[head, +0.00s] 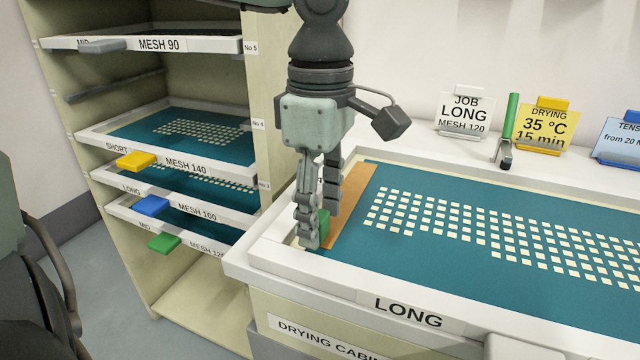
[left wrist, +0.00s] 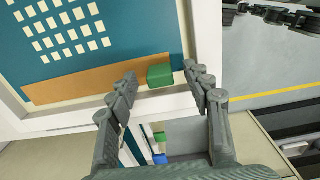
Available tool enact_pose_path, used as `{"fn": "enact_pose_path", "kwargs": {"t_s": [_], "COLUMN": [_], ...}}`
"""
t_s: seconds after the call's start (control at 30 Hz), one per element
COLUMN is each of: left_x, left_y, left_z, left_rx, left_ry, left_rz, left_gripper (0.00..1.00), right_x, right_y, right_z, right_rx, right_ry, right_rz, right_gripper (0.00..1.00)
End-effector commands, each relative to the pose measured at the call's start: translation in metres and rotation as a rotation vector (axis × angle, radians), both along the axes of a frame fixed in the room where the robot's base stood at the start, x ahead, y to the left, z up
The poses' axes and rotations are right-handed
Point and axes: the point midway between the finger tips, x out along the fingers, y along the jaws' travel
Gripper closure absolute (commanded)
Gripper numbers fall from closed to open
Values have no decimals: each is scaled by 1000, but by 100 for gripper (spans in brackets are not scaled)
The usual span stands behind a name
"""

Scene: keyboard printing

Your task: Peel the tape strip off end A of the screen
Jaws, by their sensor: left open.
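The screen is a white frame (head: 400,312) marked LONG with blue-green mesh (head: 480,288) and rows of pale key squares. A brown tape strip (head: 351,208) lies along its left end; in the left wrist view the strip (left wrist: 75,85) looks flat. A green tab (head: 323,222) sits at the strip's edge, and it also shows in the left wrist view (left wrist: 160,75). My left gripper (head: 320,228) is open and points down, its fingers on either side of the tab. Whether they touch it I cannot tell. No end letter is readable.
A rack on the left holds several screens, with yellow (head: 136,161), blue (head: 151,205) and green (head: 165,242) tabs. Behind the screen stand a job card (head: 465,112), a green-handled tool (head: 508,130), a yellow drying card (head: 545,127) and a blue card (head: 620,142).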

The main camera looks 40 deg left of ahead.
Motion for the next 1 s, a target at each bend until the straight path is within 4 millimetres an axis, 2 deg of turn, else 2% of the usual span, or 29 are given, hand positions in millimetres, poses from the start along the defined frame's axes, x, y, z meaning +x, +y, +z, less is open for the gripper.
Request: {"fn": "enact_pose_path", "kwargs": {"t_s": [0.1, 0.37, 0.77, 0.8, 1.0], "left_x": [-1, 0, 0, 0, 0], "left_y": [0, 0, 0, 0, 0], "left_z": [-7, -8, -7, -7, -7], "left_rx": [0, 0, 0, 0, 0], "left_ry": [2, 1, 0, 0, 0], "left_rz": [1, 1, 1, 1, 1], "left_gripper": [50, 50, 98, 77, 100], "right_x": [0, 0, 0, 0, 0], "right_y": [0, 0, 0, 0, 0], "right_z": [0, 0, -1, -1, -1], "right_rx": [0, 0, 0, 0, 0], "right_ry": [0, 1, 1, 1, 1], "right_rz": [0, 0, 0, 0, 0], "right_gripper": [60, 60, 60, 60, 60]}}
